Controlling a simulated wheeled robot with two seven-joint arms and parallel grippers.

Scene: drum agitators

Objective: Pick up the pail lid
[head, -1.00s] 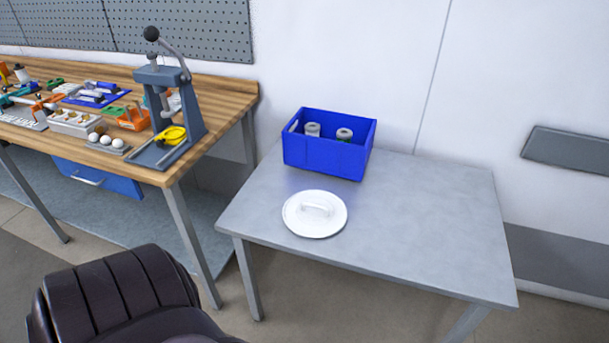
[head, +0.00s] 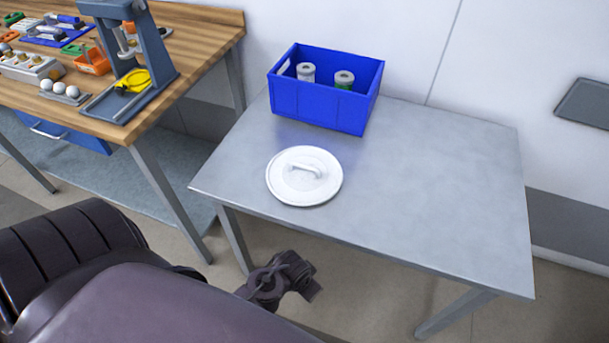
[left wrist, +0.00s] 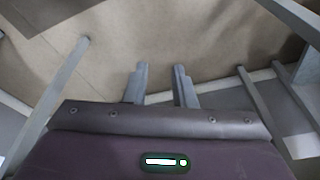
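The pail lid (head: 304,187) is a round white disc with a raised handle across its middle. It lies flat on the grey metal table (head: 430,200), near its front left edge. My left gripper (head: 297,285) is in front of and below that edge in the head view, apart from the lid. In the left wrist view my left gripper (left wrist: 159,75) has its two fingers apart with nothing between them; the lid does not show there. My right gripper is in neither view.
A blue crate (head: 318,105) with two capped containers stands behind the lid. A wooden workbench (head: 190,55) with a press (head: 140,60) and small parts is at left. The table's right half is clear. Table legs (left wrist: 62,85) show in the left wrist view.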

